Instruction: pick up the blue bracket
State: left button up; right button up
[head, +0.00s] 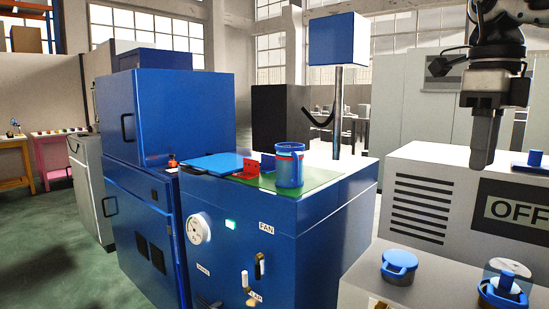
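A small blue upright piece (267,162) that looks like the blue bracket stands on the green mat (318,180) on top of the blue cabinet. My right gripper (484,160) hangs fingers down at the upper right, well to the right of the mat and apart from these things. Its fingers overlap in this view, so its opening is hidden. My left gripper is out of view.
A flat blue plate (212,162) lies left of the mat. A post with a blue box (337,40) rises behind it. At right are a grey machine marked OFF (425,165), a round blue part (399,262) and another blue piece (526,168) on top.

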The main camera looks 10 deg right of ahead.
aim_at(268, 161)
jog(key=u, duration=0.3)
jog(key=i, duration=2.1)
jog(key=u, duration=0.15)
